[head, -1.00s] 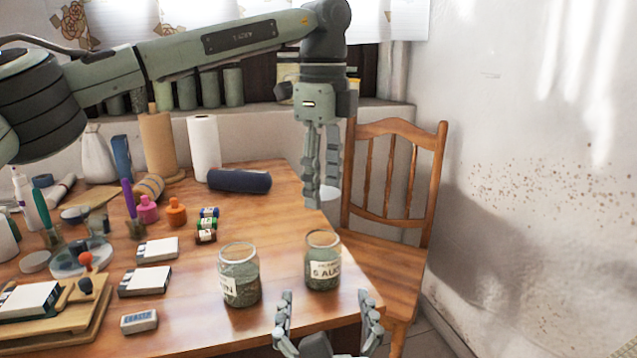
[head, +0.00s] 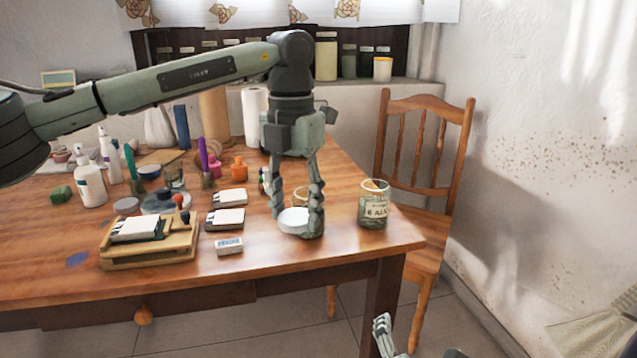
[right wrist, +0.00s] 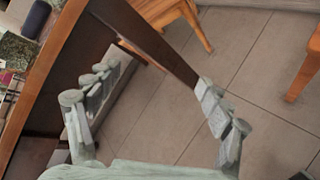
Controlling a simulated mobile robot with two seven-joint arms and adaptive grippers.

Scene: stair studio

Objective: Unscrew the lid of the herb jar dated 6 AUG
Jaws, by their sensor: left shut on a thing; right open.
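The herb jar (head: 373,210) stands upright and open at the table's right end, its rim bare. Its pale label seems to read 6 AUG. My left gripper (head: 297,222) points down, left of this jar, shut on a round white lid (head: 293,217). The lid is low over the table; I cannot tell whether it touches the wood. A second jar (head: 300,196) is mostly hidden behind the left gripper. My right gripper (head: 385,335) is at the bottom of the head view, below the table edge, open and empty; its spread fingers fill the right wrist view (right wrist: 158,112).
The wooden table (head: 340,250) has bare wood in front of the lid. Small boxes (head: 225,219), an eraser (head: 229,246) and a wooden stamp tray (head: 150,245) lie to the left. A wooden chair (head: 425,170) stands close behind the table's right end.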

